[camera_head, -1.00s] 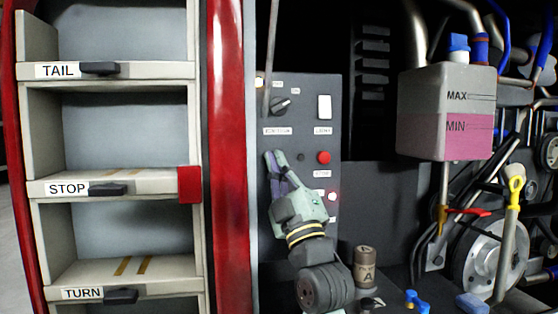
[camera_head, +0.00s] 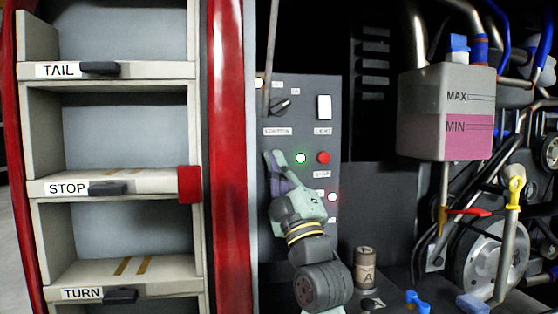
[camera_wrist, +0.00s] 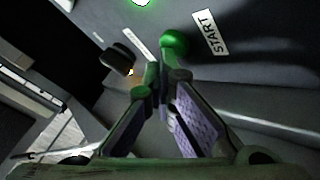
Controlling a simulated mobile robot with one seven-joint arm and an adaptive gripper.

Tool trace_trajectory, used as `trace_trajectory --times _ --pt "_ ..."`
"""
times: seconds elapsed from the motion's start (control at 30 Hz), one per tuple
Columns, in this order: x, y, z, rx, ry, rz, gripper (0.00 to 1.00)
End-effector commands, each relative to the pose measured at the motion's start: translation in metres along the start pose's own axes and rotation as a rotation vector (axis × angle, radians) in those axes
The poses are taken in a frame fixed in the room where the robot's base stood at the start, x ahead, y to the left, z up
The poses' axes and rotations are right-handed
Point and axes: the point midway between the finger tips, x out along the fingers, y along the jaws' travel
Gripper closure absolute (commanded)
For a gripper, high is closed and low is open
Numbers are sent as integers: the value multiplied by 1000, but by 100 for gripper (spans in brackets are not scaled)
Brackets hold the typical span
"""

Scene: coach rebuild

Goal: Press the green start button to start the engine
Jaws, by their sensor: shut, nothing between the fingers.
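The green start button (camera_wrist: 175,42) is a rounded knob beside a white START label (camera_wrist: 208,33) in the wrist view. My gripper (camera_wrist: 162,76) is shut and empty, its fingertips close below the button; I cannot tell whether they touch it. In the head view my gripper (camera_head: 273,156) is against the left part of the grey control panel (camera_head: 329,140) and hides the start button. A green lamp (camera_head: 301,158) glows on the panel beside the fingertips. It also shows at the top of the wrist view (camera_wrist: 144,2).
A red stop button (camera_head: 323,158) is right of the green lamp. A black ignition knob (camera_head: 281,105) and a white light switch (camera_head: 323,107) sit above. A brown can (camera_head: 365,267) stands right of my arm.

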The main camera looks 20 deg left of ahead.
Motion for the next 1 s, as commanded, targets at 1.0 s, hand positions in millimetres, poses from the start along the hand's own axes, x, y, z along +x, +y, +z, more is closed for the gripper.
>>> trace_trajectory --times 1.0 --pt "-35 24 -24 -1 -1 0 100"
